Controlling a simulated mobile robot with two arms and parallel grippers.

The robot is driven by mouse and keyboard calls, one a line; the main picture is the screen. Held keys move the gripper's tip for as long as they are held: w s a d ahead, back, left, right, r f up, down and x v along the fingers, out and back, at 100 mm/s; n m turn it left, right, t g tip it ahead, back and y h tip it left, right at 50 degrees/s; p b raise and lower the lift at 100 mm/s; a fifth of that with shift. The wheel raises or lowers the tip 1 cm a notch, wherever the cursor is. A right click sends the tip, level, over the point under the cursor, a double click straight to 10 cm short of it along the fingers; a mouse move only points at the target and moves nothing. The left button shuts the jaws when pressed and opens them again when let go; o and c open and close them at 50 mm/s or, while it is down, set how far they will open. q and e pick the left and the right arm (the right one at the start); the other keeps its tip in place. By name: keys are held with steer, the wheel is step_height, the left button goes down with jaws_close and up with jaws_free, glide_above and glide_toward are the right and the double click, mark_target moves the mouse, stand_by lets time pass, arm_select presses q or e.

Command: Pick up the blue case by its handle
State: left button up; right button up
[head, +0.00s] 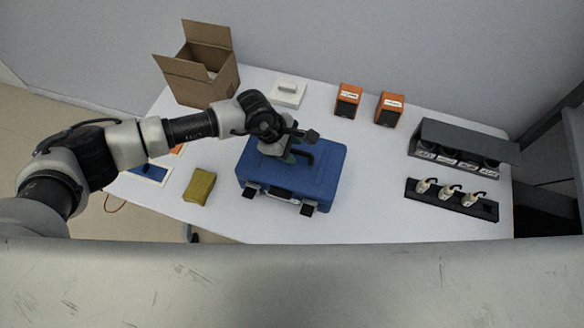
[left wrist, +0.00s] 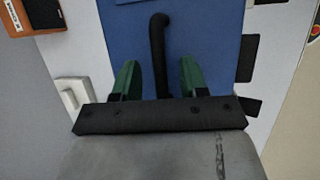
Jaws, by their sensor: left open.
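The blue case (head: 318,178) lies flat on the white table, with black latches along its near side. Its black handle (head: 307,154) is on the top face. My left gripper (head: 288,155) is over the case at the handle, and its arm hides part of the case's far left. In the left wrist view, the gripper's green fingers (left wrist: 159,72) are open, one on each side of the black handle (left wrist: 159,45), with gaps between. The blue case (left wrist: 205,30) fills the middle behind them. My right gripper is not in view.
On the white table (head: 370,205) are an open cardboard box (head: 207,88), a white device (head: 288,93), two orange boxes (head: 348,101), a yellow-olive block (head: 199,186), a dark bin unit (head: 452,152) and a black rack (head: 425,194). Bare table lies right of the case.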

arm_select(q)
steer(key=shift+x, duration=0.75)
jaws_close()
steer(key=shift+r, duration=0.2)
